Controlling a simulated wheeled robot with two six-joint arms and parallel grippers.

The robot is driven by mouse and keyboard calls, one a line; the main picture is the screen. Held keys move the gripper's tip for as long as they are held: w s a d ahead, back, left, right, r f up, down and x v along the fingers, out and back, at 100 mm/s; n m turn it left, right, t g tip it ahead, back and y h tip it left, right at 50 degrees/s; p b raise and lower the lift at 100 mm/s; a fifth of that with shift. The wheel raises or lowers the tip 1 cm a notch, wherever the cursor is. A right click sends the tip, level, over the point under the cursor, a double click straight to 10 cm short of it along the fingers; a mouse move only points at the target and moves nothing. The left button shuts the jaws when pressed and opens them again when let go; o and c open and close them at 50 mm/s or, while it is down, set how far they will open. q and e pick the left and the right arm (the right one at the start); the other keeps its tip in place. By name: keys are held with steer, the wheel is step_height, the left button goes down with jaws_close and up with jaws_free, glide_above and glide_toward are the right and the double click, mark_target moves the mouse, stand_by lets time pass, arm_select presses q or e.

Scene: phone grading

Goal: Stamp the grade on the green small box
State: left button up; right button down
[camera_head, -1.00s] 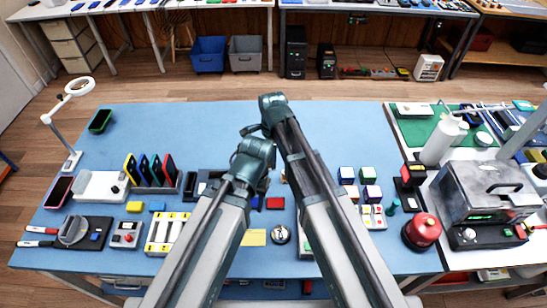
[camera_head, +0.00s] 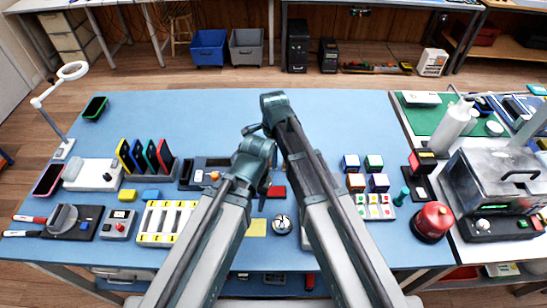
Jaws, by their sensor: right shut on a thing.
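The green small box (camera_head: 373,162) is a white-sided cube with a green top, in the back right of a group of small cubes right of my arms. Blue-topped (camera_head: 350,162), orange (camera_head: 355,183) and purple (camera_head: 378,182) cubes stand beside it. A teal peg-like piece (camera_head: 402,196), perhaps a stamp, stands right of them. My two arms rise through the middle, folded. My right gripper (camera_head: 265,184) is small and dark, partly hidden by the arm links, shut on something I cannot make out. It is well left of the green box. My left gripper is hidden.
A tray with several coloured buttons (camera_head: 360,212) lies in front of the cubes. A red round canister (camera_head: 432,222) and a metal machine (camera_head: 492,185) stand at right. Upright phones (camera_head: 145,156) stand in a rack at left.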

arm_select(q)
steer(key=shift+f+b, duration=0.55)
steer(key=shift+b, duration=0.1)
arm_select(e)
steer(key=shift+f, duration=0.6)
steer(key=c, duration=0.6)
jaws_free()
arm_select(q)
steer(key=shift+r, duration=0.1)
arm_select(e)
steer(key=shift+r, duration=0.15)
arm_select(q)
step_height(320, 180, up, 14)
steer(key=p, duration=1.4)
steer(key=shift+f, duration=0.2)
arm_select(e)
step_height(320, 180, up, 14)
steer(key=shift+f, duration=0.25)
